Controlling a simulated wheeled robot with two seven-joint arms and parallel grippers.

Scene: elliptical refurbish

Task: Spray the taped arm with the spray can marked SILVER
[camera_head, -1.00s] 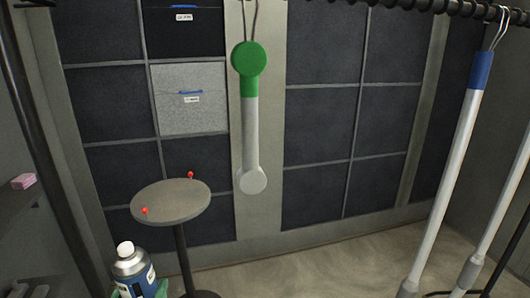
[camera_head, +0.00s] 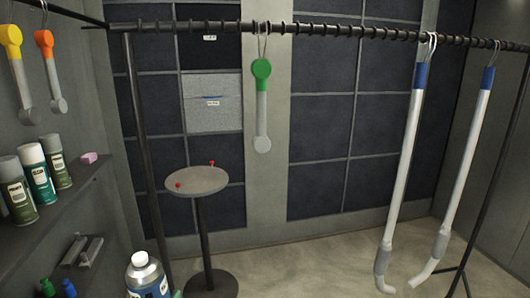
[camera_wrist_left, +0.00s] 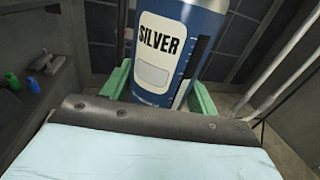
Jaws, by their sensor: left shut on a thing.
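The can marked SILVER (camera_wrist_left: 165,45) is blue with a white label and fills the top of the left wrist view. It also shows at the bottom of the head view (camera_head: 147,278), with a pale cap. My left gripper (camera_wrist_left: 160,92) is shut on it, its green fingers on either side. In the head view the can hides most of this gripper. An arm with a green upper part and a grey-white lower part (camera_head: 261,105) hangs from the rack's rail, beyond and above the can, apart from it. My right gripper is not in view.
A black rail (camera_head: 330,32) crosses the top. Two blue-topped white bars (camera_head: 404,165) hang at right. A round stool (camera_head: 197,181) with two red pins stands mid-left. Several spray cans (camera_head: 36,172) stand on the left shelf; yellow (camera_head: 12,42) and orange (camera_head: 45,45) arms hang above.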

